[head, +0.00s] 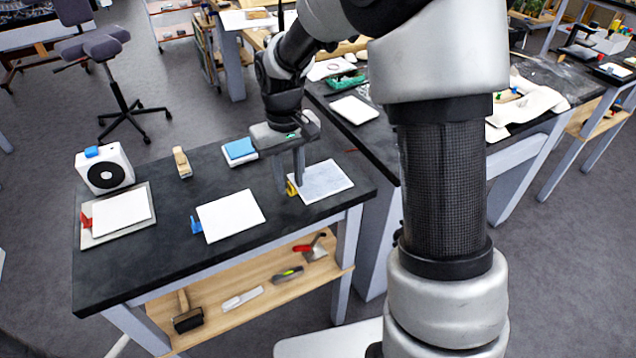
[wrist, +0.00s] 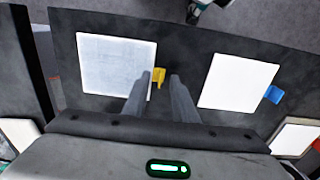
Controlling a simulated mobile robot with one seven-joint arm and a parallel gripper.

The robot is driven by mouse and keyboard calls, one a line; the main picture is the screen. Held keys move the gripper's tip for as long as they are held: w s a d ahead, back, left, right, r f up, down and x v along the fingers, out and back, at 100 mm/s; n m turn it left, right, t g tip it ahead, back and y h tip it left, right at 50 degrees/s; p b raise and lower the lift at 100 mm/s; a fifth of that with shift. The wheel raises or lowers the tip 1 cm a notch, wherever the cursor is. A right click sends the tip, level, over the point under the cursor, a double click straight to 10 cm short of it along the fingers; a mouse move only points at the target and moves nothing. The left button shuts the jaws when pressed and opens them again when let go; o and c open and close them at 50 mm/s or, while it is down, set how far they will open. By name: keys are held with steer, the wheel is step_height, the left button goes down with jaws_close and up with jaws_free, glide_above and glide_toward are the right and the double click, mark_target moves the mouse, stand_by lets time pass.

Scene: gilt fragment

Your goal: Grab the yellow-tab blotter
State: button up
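The yellow-tab blotter (head: 326,181) is a pale grey-white sheet lying flat at the right end of the dark table. Its yellow tab (head: 291,188) sticks out at its left edge. In the wrist view the blotter (wrist: 115,65) is at the upper left, with the yellow tab (wrist: 159,78) on its right side. My gripper (head: 290,187) points down over the tab, fingers apart and empty. In the wrist view the tab appears between the fingertips (wrist: 160,77). I cannot tell how far the tips are above it.
The blue-tab blotter (head: 230,215) lies to the left, and the red-tab blotter (head: 122,213) lies on a grey board farther left. A blue-topped block (head: 239,151), a wooden tool (head: 182,162) and a white boxy device (head: 104,168) stand along the back. Bare tabletop separates the blotters.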

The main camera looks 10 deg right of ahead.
jaws_close()
